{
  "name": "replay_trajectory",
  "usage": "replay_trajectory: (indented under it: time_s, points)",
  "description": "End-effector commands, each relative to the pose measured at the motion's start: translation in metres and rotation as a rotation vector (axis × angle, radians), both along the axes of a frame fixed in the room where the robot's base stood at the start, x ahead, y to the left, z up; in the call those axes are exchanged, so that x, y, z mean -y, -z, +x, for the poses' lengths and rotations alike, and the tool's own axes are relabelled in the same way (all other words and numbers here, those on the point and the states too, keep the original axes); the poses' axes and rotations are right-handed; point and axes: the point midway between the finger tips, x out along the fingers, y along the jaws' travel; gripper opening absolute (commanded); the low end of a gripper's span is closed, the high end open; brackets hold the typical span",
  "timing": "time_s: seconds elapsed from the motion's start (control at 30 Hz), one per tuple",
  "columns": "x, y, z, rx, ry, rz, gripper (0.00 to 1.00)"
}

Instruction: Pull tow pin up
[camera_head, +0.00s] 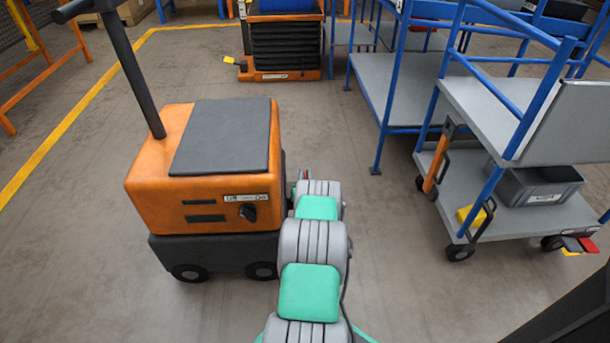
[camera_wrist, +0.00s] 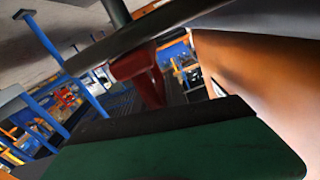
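An orange tow tug (camera_head: 205,165) with a dark top pad and a tall dark handle stands left of centre in the head view. My arm reaches forward along the tug's right side. Its far end, with my gripper, is mostly hidden behind my own arm links there. In the wrist view an orange surface (camera_wrist: 245,75), apparently the tug's body, fills the right side. A red piece (camera_wrist: 145,75) shows between two dark bars; I cannot tell whether it is the tow pin. I cannot make out the fingertips or any hold on something.
A grey cart (camera_head: 515,105) with blue rails and a grey bin (camera_head: 535,187) on its lower shelf stands at the right. A blue-framed trolley (camera_head: 400,85) and an orange lift table (camera_head: 285,62) stand behind. Open floor (camera_head: 400,260) lies between tug and cart.

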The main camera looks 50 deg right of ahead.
Motion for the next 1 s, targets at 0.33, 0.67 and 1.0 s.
replay_trajectory:
  time_s: [0.33,0.67,1.0]
  points:
    - [-0.0014,0.0001,0.0013,0.000,-0.003,0.001,0.00]
    - [-0.0023,0.0002,0.0021,0.001,-0.004,0.001,0.00]
    - [-0.0030,0.0004,0.0029,0.002,-0.006,0.003,0.00]
